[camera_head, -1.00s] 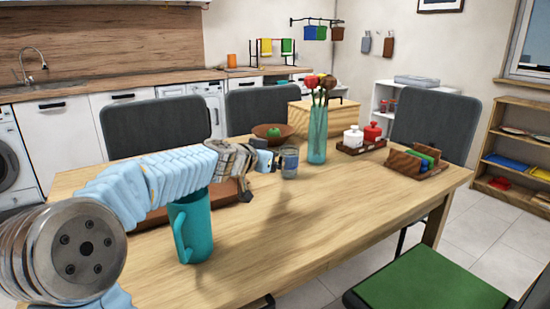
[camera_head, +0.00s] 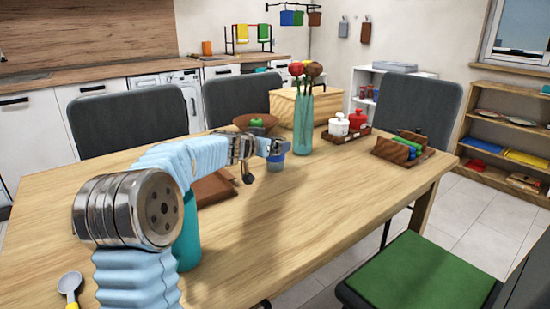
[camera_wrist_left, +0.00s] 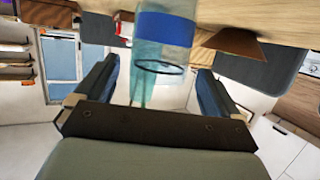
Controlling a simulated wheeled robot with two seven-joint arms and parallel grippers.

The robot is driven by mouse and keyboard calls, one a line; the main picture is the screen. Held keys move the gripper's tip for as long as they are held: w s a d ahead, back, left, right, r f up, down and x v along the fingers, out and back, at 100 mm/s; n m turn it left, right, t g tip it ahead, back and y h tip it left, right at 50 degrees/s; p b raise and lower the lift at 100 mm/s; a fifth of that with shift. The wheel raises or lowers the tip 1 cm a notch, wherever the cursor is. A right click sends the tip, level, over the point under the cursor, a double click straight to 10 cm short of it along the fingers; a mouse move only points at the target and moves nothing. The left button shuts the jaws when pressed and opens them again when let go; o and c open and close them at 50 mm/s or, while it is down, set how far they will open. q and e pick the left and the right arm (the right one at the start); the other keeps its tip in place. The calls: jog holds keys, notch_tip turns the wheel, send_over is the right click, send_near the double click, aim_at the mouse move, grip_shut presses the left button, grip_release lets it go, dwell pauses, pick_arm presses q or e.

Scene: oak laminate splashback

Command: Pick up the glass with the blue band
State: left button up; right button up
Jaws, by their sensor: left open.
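The glass with the blue band (camera_head: 276,164) stands upright on the table, partly hidden behind my left gripper (camera_head: 274,147). In the left wrist view, which is upside down, the blue band (camera_wrist_left: 165,29) and the glass's rim show in line with the gap between my left fingers (camera_wrist_left: 155,70). The left gripper is open and empty. The fingers are very close to the glass; whether they reach around it I cannot tell. My right gripper is not in view.
The wooden table (camera_head: 320,210) has free room at front right. A teal vase with flowers (camera_head: 303,125) stands just behind the glass, with a brown bowl (camera_head: 243,121) behind it too. A tray with shakers (camera_head: 358,136) lies right.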

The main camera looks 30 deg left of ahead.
pick_arm(q)
jog(key=x, duration=0.3)
jog(key=shift+w+f+p, duration=0.1)
jog(key=shift+f+p, duration=0.05)
jog(key=shift+p, duration=0.2)
jog(key=c, duration=1.1)
jog(key=shift+c, duration=0.3)
